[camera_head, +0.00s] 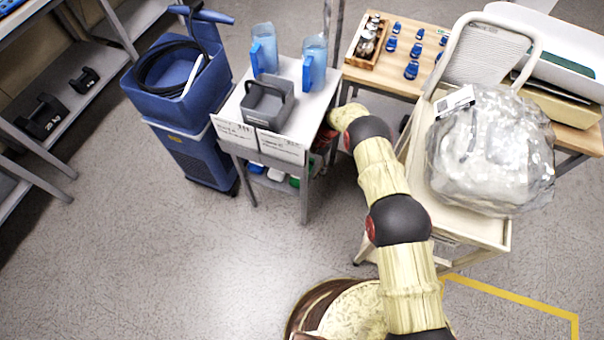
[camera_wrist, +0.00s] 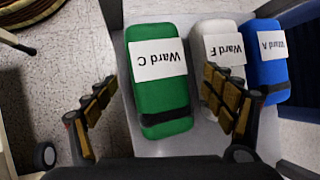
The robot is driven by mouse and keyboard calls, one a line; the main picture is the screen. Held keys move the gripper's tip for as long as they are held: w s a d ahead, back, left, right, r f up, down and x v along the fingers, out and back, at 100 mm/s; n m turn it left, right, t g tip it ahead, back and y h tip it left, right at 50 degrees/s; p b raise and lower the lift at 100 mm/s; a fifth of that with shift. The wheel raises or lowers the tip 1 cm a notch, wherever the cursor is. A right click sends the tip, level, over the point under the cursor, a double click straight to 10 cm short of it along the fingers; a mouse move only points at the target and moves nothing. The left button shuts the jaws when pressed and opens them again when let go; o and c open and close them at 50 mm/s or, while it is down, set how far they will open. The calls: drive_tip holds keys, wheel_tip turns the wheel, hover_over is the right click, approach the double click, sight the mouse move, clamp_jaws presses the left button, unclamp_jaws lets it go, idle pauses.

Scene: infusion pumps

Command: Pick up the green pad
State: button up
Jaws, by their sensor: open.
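The green pad (camera_wrist: 163,105) lies on a light grey shelf in the wrist view, with a white "Ward C" label and a black band. A white pad labelled "Ward F" (camera_wrist: 212,35) and a blue pad labelled "Ward A" (camera_wrist: 268,65) lie to its right in a row. My gripper (camera_wrist: 160,88) is open and empty. One finger appears left of the green pad, the other over the white pad. I cannot tell the height gap. In the head view, a bit of the green pad (camera_head: 295,182) shows on the lower shelf; my gripper is mostly hidden there.
The small table (camera_head: 318,103) above that shelf bears a grey caddy (camera_head: 267,102) and two blue-handled jugs (camera_head: 314,62). A blue bin cart (camera_head: 190,148) stands left. A cream trolley (camera_head: 462,226) with a bagged bundle (camera_head: 488,150) stands right. Floor in front is clear.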

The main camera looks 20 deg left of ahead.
drive_tip(key=c, duration=0.3)
drive_tip(key=c, duration=1.1)
drive_tip(key=shift+c, duration=0.7)
